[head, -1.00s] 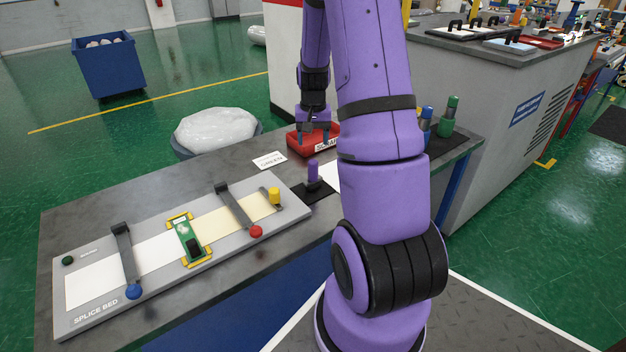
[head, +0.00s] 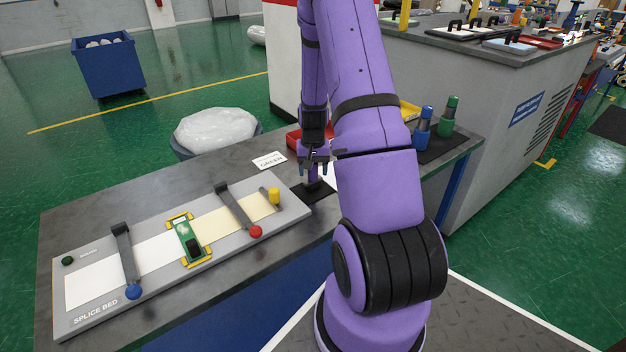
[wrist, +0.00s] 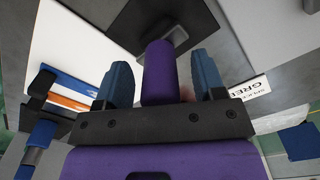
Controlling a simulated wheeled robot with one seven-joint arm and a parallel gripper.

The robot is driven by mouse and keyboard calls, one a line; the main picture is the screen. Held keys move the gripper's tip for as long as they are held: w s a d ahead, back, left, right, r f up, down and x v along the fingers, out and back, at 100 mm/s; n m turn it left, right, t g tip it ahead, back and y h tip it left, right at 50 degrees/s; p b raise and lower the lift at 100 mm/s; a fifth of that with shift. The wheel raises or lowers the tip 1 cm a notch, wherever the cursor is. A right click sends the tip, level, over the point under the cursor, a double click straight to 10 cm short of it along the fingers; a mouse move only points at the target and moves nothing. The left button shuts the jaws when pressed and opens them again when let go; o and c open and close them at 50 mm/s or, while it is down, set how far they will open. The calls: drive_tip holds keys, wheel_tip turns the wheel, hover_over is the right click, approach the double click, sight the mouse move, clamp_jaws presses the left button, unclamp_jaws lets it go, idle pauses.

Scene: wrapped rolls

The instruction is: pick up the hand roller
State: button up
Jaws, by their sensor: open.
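The hand roller (head: 313,187) has a purple upright handle and a dark lower part. It stands on a black mat (head: 305,196) at the right end of the splice bed. My gripper (head: 314,168) is open directly above it, pointing down, and hides most of the handle in the head view. In the wrist view the purple handle (wrist: 159,65) stands between the two blue fingers of my gripper (wrist: 162,78), with a visible gap on each side. Its dark foot shows beyond the handle on the mat.
The grey splice bed (head: 90,310) with its clamps lies left of the roller. A card reading GREEN (head: 269,160) lies behind. A red tray (head: 296,140) is partly hidden by my arm. Blue (head: 422,126) and green (head: 447,118) bottles stand at the right end of the bench.

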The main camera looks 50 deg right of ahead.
drive_tip(key=shift+f, duration=0.2)
drive_tip(key=c, duration=0.9)
drive_tip(key=shift+c, duration=0.5)
drive_tip(key=shift+r, duration=0.15)
